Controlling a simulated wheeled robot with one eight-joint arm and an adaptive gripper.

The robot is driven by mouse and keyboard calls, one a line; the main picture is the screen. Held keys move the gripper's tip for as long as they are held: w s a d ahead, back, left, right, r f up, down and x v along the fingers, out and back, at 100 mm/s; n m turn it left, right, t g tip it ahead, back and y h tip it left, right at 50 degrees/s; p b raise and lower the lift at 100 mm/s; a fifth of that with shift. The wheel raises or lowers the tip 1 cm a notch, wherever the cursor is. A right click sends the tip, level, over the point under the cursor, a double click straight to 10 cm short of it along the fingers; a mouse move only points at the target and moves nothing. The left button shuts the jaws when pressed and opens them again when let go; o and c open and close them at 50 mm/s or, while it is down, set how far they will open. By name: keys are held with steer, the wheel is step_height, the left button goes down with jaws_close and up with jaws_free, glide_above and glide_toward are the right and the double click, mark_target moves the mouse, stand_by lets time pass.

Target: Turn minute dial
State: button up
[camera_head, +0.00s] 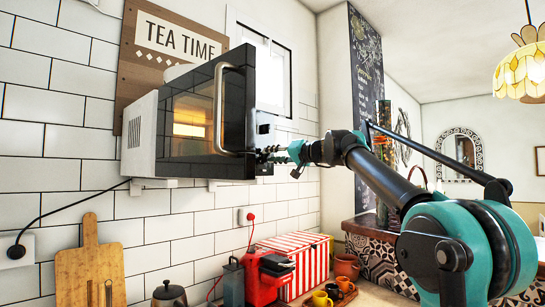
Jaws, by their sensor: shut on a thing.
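A white and black microwave (195,120) is mounted on the tiled wall, its dark door closed and its window glowing orange inside. A long silver handle (218,108) runs down the door's right side. The control panel is seen at a steep angle at the microwave's right edge. A dark knob (263,129) sticks out high on the panel. My gripper (268,154) reaches in from the right and is shut on the minute dial lower on the panel. The fingers largely hide that dial, and its setting cannot be read.
A wooden board (90,265), a dark kettle (169,293), a red coffee machine (268,277) and a striped box (305,262) stand below the microwave. A power cord (70,210) hangs at its left. The space right of the panel holds my arm.

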steer(key=m, duration=0.4)
steer(key=shift+f+m, duration=0.1)
steer(key=shift+m, duration=0.2)
steer(key=m, duration=0.3)
steer(key=shift+m, duration=0.4)
steer(key=m, duration=1.9)
steer(key=shift+s+f, duration=0.1)
steer(key=shift+f, duration=0.2)
steer(key=shift+r, duration=0.1)
jaws_close()
steer(key=o, duration=1.1)
jaws_free()
steer(key=shift+a, duration=0.1)
steer(key=shift+o, duration=0.2)
